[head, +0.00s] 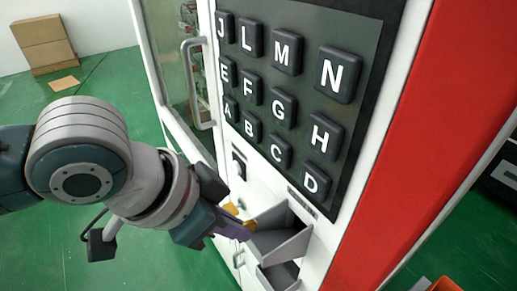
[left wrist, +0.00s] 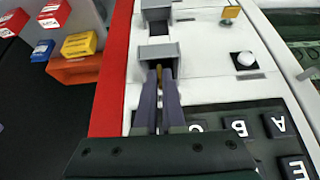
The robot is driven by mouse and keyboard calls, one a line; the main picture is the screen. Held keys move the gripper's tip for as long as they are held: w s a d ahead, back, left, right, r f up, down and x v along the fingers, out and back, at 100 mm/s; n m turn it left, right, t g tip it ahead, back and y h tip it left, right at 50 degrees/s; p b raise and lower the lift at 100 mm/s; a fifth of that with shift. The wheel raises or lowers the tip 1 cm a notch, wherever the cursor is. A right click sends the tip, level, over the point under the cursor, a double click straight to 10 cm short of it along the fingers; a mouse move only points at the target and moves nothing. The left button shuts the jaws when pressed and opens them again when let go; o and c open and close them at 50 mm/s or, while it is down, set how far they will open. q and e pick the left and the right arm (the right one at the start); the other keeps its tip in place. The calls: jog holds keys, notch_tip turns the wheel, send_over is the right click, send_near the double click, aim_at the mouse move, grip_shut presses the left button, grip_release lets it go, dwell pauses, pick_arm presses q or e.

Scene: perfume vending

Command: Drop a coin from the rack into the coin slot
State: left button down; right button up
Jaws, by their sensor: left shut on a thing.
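My left gripper (head: 246,230) reaches in from the left in the head view, at the left edge of the upper grey open box on the machine's white front. In the left wrist view its two purple fingers (left wrist: 164,84) are nearly together. They are shut on a small gold coin (left wrist: 167,74), seen edge-on between the tips. The tips are at the near edge of the upper grey box (left wrist: 158,51). This box also shows in the head view (head: 285,234). I cannot tell for sure which part is the coin slot or the rack. My right gripper is not in view.
Black letter buttons (head: 282,106) fill the panel above. A black plate with a white round knob (left wrist: 245,60) and a yellow piece (left wrist: 230,12) are on the white front. A second grey box (head: 281,276) is below. A white door handle (head: 199,84) stands out at left.

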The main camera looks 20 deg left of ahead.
pick_arm(q)
jog(key=shift+w+d+f+b, duration=0.4)
jog(key=shift+w, duration=0.05)
jog(key=shift+w+d+f+b, duration=0.4)
jog(key=shift+w+f+b, duration=0.15)
jog(key=shift+f, duration=0.05)
jog(key=shift+w+d+f+b, duration=0.4)
jog(key=shift+w+f+b, duration=0.1)
jog(key=shift+f, duration=0.05)
jog(key=c, duration=0.9)
grip_release()
jog(key=shift+c, duration=0.2)
jog(key=v, duration=1)
